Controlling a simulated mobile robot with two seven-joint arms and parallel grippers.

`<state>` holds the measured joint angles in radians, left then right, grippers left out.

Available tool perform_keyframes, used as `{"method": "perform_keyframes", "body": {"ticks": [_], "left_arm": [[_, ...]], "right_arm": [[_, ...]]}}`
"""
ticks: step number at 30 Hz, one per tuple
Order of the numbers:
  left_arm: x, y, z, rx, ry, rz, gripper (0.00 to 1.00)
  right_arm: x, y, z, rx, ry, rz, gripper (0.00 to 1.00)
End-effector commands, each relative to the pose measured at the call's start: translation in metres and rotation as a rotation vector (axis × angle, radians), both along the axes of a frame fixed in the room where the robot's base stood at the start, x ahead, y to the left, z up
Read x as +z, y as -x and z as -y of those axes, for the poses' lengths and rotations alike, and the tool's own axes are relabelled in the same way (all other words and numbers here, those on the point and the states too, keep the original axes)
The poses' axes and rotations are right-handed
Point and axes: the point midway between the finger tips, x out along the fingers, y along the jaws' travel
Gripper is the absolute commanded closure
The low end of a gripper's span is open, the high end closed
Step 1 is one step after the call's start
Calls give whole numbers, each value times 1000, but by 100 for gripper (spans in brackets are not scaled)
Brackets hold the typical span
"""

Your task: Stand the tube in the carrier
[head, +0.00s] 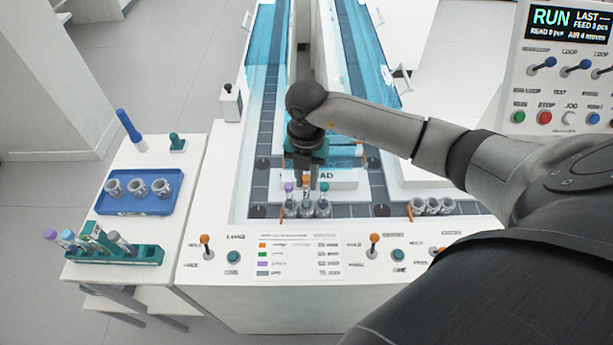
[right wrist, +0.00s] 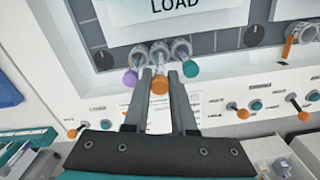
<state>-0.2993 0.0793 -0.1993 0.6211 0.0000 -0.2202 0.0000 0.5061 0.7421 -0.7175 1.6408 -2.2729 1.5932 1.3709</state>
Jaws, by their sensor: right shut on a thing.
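My right gripper (head: 306,178) is above the carrier (head: 308,209) at the load place, pointing down. It is shut on the orange-capped tube (head: 306,185), which also shows between the fingers in the right wrist view (right wrist: 159,85). The tube looks upright at the carrier's middle cup; its lower end is partly hidden, so I cannot tell whether it is fully seated. A purple-capped tube (head: 289,188) stands in the left cup and a teal-capped tube (head: 324,187) in the right cup. My left gripper is out of view.
An empty carrier (head: 432,206) stands farther right on the track. A blue tray (head: 135,207) with empty cups and a green rack (head: 145,255) with several tubes are on the left side table. Clear blue covers (head: 265,45) and front switches (head: 374,242) flank the work area.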

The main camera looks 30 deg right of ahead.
Motion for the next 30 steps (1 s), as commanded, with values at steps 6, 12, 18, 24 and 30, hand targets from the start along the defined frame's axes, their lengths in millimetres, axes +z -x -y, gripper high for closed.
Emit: {"method": "perform_keyframes", "body": {"ticks": [6, 12, 18, 24, 30], "left_arm": [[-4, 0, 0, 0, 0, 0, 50], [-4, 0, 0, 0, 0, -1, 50], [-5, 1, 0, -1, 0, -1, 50], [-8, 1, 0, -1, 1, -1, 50], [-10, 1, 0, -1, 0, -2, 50]], "right_arm": [[-7, 0, 0, 0, 0, 0, 100], [-7, 0, 0, 0, 0, 0, 100], [-8, 0, 0, 1, 0, 0, 100], [-12, 0, 0, 1, 0, 0, 100], [-17, 0, 0, 1, -1, 1, 100]]}}
